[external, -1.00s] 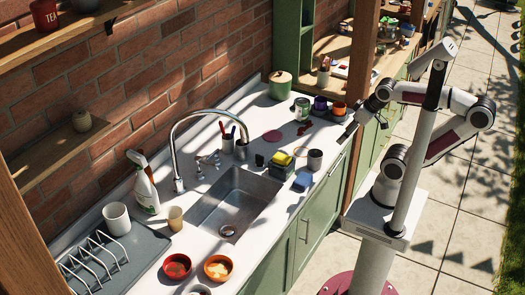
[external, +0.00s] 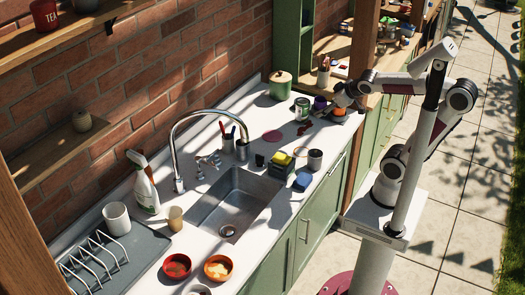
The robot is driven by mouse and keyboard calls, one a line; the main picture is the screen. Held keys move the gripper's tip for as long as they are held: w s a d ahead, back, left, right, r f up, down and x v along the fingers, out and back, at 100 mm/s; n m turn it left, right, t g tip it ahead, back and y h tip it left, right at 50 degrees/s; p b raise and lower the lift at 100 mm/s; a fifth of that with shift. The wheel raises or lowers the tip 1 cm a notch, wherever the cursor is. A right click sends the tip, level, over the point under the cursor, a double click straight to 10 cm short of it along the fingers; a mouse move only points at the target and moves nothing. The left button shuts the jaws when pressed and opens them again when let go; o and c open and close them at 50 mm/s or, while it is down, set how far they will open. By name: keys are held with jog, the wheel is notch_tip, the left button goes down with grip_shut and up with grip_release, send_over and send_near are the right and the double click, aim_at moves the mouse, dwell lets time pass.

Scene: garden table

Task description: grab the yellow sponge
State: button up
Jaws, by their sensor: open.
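The yellow sponge (external: 281,157) is a small bright yellow block beside the sink's far right corner. It appears to rest on or against a dark item. My gripper (external: 318,115) is open over the far right part of the counter, near the green can and the orange pot. It is apart from the sponge, farther back and to the right in the picture. Its fingertips are small and partly lost among the things there.
A dark grey cup (external: 314,159) and a blue item (external: 303,180) stand close to the sponge. The sink (external: 236,204) lies to its left. A green can (external: 302,108) and an orange pot (external: 338,115) stand near my gripper. A tall faucet (external: 175,150) rises behind the sink.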

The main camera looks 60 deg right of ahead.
jog(key=w+r+n+t+y, duration=0.3)
jog(key=w+n+t, duration=0.3)
jog(key=w, duration=1.5)
jog(key=w+a+f+n+g+y, duration=0.2)
jog(key=a+f+n+g+y, duration=0.4)
jog(key=a+f+n+y, duration=0.45)
jog(key=s+f+g+y, duration=0.1)
jog(key=s+f+g, duration=0.1)
jog(key=s+f, duration=0.1)
jog(key=s+f+g+y, duration=0.2)
jog(key=s+g, duration=0.1)
jog(key=s, duration=0.2)
jog(key=s+d+f+g+y, duration=0.1)
jog(key=s+f+g+y, duration=0.1)
jog(key=s+f, duration=0.1)
jog(key=shift+s+f+n+g, duration=0.25)
jog(key=shift+s+f+g, duration=0.1)
jog(key=shift+s+g, duration=0.1)
jog(key=shift+s+d+f+g, duration=0.15)
jog(key=shift+s+g, duration=0.2)
jog(key=shift+s, duration=0.25)
